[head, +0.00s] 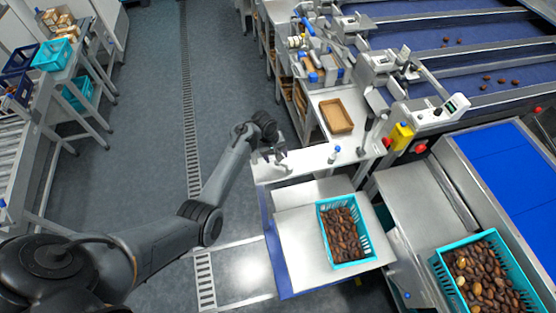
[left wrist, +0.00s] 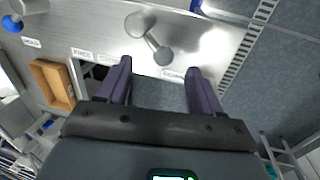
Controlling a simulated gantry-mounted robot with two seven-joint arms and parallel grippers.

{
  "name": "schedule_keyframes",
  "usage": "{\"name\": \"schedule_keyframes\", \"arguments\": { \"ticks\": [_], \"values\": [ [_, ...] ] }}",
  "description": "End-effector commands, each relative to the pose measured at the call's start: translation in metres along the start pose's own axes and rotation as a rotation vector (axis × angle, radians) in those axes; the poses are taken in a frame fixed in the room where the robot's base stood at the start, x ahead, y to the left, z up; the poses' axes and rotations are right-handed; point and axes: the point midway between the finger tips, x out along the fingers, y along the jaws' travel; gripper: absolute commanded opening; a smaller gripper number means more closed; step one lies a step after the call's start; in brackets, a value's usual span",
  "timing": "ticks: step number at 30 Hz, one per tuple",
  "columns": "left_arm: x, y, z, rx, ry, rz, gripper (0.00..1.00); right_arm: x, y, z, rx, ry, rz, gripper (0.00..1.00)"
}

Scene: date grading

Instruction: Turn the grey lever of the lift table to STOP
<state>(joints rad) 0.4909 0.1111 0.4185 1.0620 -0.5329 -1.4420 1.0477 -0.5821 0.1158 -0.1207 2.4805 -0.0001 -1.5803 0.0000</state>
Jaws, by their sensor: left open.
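The grey lever (left wrist: 150,38) stands on the metal control panel (left wrist: 95,25) in the left wrist view, a thick arm with a rounded end at each side. Small labels on the panel lie near it, too blurred to read surely. My left gripper (left wrist: 160,68) is open, its two dark purple fingers apart, with the lever's lower end just ahead of the gap. In the head view my left gripper (head: 268,146) is over the left end of the panel, and the grey lever (head: 281,163) shows partly beside it. My right gripper is not in view.
A blue-tipped lever (head: 335,153) stands farther right on the panel. A teal crate of dates (head: 321,222) rests on the lift table's metal plate (head: 300,262). An empty tan tray (head: 335,116) lies behind the panel. Open floor (head: 155,130) is to the left.

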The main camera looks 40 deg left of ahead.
Motion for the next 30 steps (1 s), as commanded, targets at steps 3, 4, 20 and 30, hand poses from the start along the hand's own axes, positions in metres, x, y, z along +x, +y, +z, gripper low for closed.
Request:
{"name": "schedule_keyframes", "arguments": {
  "ticks": [3,4,20,30],
  "values": [
    [0.019,-0.002,0.0,0.0,0.0,-0.003,0.66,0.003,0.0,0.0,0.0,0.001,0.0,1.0],
    [0.022,-0.001,-0.001,0.0,0.0,-0.003,0.66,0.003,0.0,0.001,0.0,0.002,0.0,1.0],
    [0.044,0.0,0.0,0.0,0.002,0.0,0.66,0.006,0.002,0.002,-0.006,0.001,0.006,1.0],
    [0.044,-0.001,0.0,0.0,0.001,0.0,0.24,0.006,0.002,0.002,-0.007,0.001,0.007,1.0]
  ]
}}
